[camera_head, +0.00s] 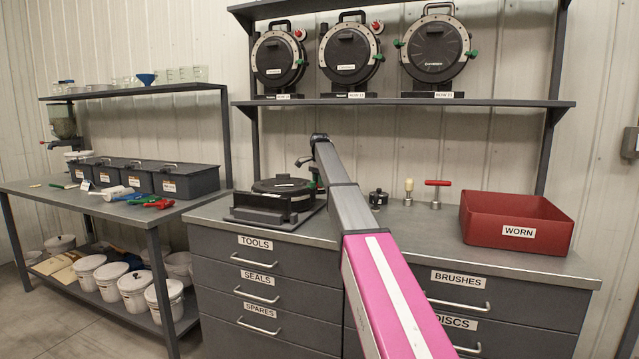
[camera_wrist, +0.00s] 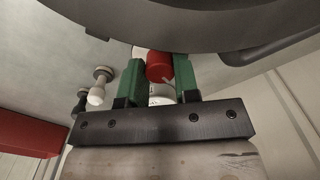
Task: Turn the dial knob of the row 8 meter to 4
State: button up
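The meter (camera_head: 275,203) on the counter is dark and round and lies flat on a base plate; I cannot read its row label. In the wrist view its dark round edge (camera_wrist: 200,30) crosses the top. The red dial knob (camera_wrist: 160,66) with a white pointer mark sits between my green fingertips, over a white dial face (camera_wrist: 162,94). The dial numbers are too small to read. My gripper (camera_wrist: 160,72) appears shut on the knob, with no gap visible at either side. In the head view my arm hides the knob.
A red bin (camera_head: 490,232) marked WORN stands at the counter's right. A red-handled tool (camera_head: 437,190), a pale-topped tool (camera_head: 408,190) and a small dark part (camera_head: 378,198) stand between it and my arm. Three upright meters sit on the shelf (camera_head: 400,102) above.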

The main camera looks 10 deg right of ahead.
jog(key=shift+m, duration=2.9)
jog(key=o, duration=0.9)
jog(key=shift+o, duration=0.2)
jog(key=shift+r, duration=0.1)
notch_tip(320, 180, up, 11)
